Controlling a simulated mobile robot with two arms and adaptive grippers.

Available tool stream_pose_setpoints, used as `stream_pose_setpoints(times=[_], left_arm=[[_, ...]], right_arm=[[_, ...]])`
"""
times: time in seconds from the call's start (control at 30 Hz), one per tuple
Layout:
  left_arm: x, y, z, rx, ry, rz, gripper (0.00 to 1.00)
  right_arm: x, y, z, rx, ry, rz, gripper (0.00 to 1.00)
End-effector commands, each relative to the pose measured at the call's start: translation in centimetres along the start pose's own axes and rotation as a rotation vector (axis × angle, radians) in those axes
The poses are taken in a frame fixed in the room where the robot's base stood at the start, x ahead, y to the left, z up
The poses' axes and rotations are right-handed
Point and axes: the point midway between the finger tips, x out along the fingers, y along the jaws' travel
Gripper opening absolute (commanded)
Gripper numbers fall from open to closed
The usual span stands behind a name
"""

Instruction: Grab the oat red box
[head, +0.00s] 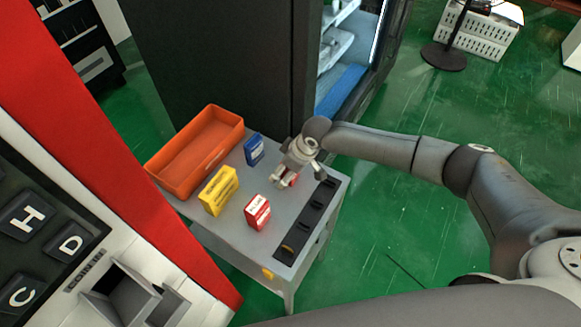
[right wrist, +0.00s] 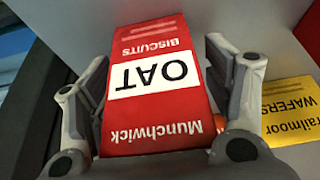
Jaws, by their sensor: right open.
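The oat red box (right wrist: 155,80) fills the middle of the right wrist view, its "OAT" and "Munchwick" print upside down. My right gripper (right wrist: 160,105) is open, with one finger on each side of the box; I cannot tell whether they touch it. In the head view the right gripper (head: 288,182) is over the grey table, and only a small red part of the box (head: 292,180) shows beneath it. The rest of the box is hidden by the gripper there. My left gripper is not in view.
On the table (head: 235,232) stand another red box (head: 257,212), a yellow box (head: 218,190), a blue box (head: 254,149) and an orange bin (head: 190,158). A black slotted strip (head: 305,225) lines the right edge. A yellow wafers box (right wrist: 290,110) shows in the wrist view.

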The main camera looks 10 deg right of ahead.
Motion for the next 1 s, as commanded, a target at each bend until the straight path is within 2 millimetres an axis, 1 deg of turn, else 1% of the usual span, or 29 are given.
stream_pose_setpoints(times=[0.03,0.07,0.3,0.37,0.4,0.77,0.87,1.0], left_arm=[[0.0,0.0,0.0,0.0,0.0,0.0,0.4],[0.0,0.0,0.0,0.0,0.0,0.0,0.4],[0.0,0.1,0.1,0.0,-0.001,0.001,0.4],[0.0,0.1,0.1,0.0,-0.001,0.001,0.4],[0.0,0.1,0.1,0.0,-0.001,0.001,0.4],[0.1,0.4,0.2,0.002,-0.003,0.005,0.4],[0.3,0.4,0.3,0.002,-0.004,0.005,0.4],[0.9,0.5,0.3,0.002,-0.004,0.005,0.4]], right_arm=[[0.0,0.0,0.0,0.0,0.0,0.0,0.74],[0.0,0.0,0.0,0.0,0.0,0.0,0.72],[0.0,0.0,0.0,0.001,0.0,0.0,0.41],[0.0,0.0,0.0,0.001,0.0,0.0,0.33],[0.0,0.0,0.0,0.001,0.0,0.0,0.31],[-0.2,0.1,-0.1,0.001,0.001,0.0,0.31],[-0.5,0.1,-0.2,0.001,0.001,0.001,0.31],[-1.6,0.1,-0.6,0.001,0.002,0.002,0.31]])
